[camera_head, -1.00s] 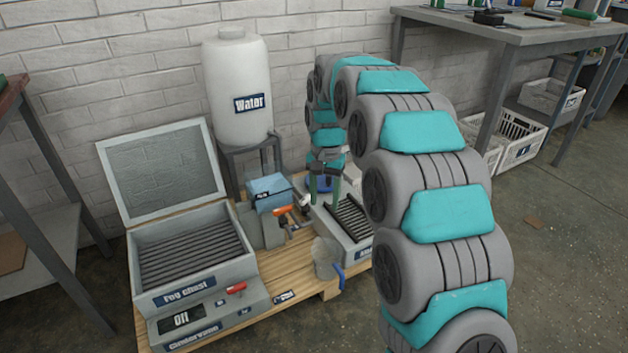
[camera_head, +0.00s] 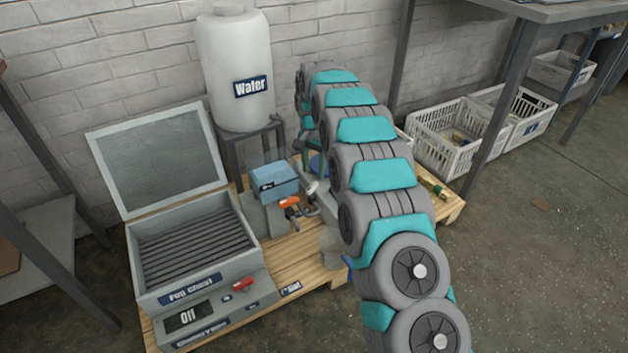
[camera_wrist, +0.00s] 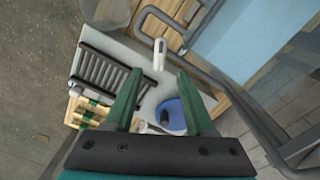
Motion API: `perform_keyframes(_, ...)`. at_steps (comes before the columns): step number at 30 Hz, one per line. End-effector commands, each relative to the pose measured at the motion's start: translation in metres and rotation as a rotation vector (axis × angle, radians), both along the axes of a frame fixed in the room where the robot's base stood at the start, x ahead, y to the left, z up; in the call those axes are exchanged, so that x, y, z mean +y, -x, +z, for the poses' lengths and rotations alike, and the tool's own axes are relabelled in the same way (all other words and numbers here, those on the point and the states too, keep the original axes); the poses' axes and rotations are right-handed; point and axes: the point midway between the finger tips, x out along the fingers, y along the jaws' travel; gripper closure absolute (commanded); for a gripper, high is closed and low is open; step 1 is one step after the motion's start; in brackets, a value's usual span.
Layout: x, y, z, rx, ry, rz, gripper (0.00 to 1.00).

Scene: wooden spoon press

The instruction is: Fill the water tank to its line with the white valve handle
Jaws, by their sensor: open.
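The large white water container (camera_head: 235,70), labelled "Water", stands on a dark metal stand at the back. A small blue tank (camera_head: 274,181) sits on the wooden pallet in front of it; no fill line can be read. A white handle (camera_wrist: 160,54) shows in the wrist view, beyond and between the fingertips, and apart from them. A small white piece (camera_head: 312,187) beside the blue tank may be the same handle. My gripper (camera_wrist: 158,85) is open with nothing between its fingers. In the head view my arm largely hides it.
A grey fog chest (camera_head: 190,245) with its lid raised stands at the left, its display reading "Off". Orange-handled parts (camera_head: 290,203) lie near the blue tank. A blue round part (camera_wrist: 170,113) and a ribbed grey unit (camera_wrist: 103,76) lie below the gripper. White crates (camera_head: 450,140) stand at right.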

Motion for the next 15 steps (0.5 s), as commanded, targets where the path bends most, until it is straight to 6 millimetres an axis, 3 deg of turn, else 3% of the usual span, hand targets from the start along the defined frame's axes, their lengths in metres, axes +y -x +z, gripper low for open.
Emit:
perform_keyframes(9,0.0,0.001,-0.048,0.003,0.001,0.0,0.45)
perform_keyframes(15,0.0,0.001,-0.056,0.003,0.001,0.001,0.45)
